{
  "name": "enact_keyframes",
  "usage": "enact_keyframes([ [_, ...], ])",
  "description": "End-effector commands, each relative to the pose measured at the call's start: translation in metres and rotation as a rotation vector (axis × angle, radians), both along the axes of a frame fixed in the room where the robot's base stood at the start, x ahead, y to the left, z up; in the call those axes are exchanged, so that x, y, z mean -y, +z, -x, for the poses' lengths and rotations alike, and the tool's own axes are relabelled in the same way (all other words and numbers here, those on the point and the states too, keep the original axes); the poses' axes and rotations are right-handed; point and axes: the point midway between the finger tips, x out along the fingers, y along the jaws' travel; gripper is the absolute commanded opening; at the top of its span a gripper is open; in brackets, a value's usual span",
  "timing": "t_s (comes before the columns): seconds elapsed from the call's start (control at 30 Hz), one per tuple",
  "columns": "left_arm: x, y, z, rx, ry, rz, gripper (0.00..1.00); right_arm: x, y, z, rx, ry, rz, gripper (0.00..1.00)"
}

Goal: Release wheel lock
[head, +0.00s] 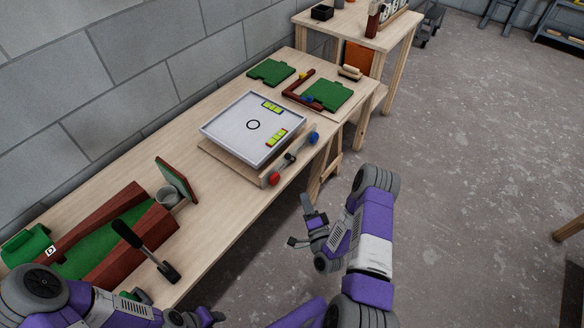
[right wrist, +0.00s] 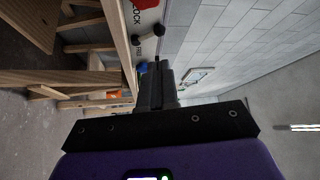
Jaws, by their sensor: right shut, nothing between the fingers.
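The wheel lock is a small dark lever (head: 289,159) on the front face of the wooden base (head: 222,153), between a red knob (head: 274,178) and a blue knob (head: 313,137). In the right wrist view the black lever (right wrist: 149,37) shows beside a pale plate lettered LOCK (right wrist: 133,14), just past the fingertips and apart from them. My right gripper (head: 308,212) is shut and empty, in front of the table edge, below and right of the lever. Its fingers (right wrist: 157,75) also show in the wrist view. My left arm is at the bottom left; its finger state is unclear.
A grey tray (head: 228,118) with yellow-green blocks sits on the base. Green panels (head: 326,95) and dark red battens lie at the far end of the table. A black-handled lever (head: 145,250) stands near left.

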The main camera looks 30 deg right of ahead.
Motion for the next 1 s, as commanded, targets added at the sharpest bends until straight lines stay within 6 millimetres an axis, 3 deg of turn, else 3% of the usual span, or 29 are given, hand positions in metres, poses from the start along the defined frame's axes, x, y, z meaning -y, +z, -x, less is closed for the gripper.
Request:
enact_keyframes([
  [0.17, 0.0, 0.0, 0.0, 0.0, 0.0, 0.0, 0.43, 0.0, 0.0, -0.001, -0.001, 0.001, 0.002, 0.0],
  [0.33, 0.0, -0.004, 0.0, 0.0, 0.0, 0.0, 0.43, 0.002, 0.003, -0.016, 0.001, 0.002, 0.006, 0.0],
  [0.8, 0.0, -0.026, 0.0, 0.0, 0.0, 0.0, 0.43, 0.021, 0.016, -0.108, 0.001, 0.002, 0.005, 0.0],
  [1.0, 0.0, -0.032, 0.0, 0.0, 0.0, 0.0, 0.43, 0.027, 0.02, -0.13, -0.001, 0.0, 0.004, 0.0],
])
